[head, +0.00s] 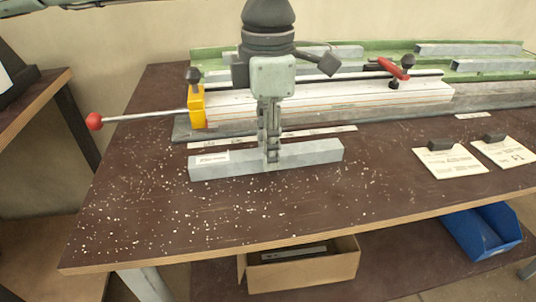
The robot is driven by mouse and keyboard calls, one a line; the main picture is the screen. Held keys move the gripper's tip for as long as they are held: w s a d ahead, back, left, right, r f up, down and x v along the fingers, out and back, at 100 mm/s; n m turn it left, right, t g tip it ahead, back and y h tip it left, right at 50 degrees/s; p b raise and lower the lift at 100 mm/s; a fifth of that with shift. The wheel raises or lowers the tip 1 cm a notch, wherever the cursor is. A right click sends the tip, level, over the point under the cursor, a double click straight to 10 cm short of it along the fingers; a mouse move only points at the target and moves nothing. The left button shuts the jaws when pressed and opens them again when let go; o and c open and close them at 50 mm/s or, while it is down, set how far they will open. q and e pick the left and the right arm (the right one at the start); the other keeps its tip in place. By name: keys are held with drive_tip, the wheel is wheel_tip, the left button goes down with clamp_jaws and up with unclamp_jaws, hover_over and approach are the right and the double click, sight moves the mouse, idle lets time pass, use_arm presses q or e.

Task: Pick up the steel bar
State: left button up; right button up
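The steel bar (314,153) is a grey square-section length with a small white label near its left end. It lies in the front middle of the brown bench, turned slightly, its right end farther back. My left gripper (271,157) points straight down over the middle of the bar. A finger overlaps the bar's top and near side; the far side of the grip is hidden. I cannot tell whether the fingers press on the bar or stand open around it. The bar looks to be at bench level. My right gripper is not in view.
Behind the bar is a clamp fixture with a pale bed (370,97), a yellow block (197,106), a red-knobbed rod (140,117) and a red lever (392,69). More bars lie on a green rack (400,47). Cards (450,164) lie right. White chips dot the bench (130,215).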

use_arm(q)
clamp_jaws()
drive_tip(key=shift+r, duration=0.15)
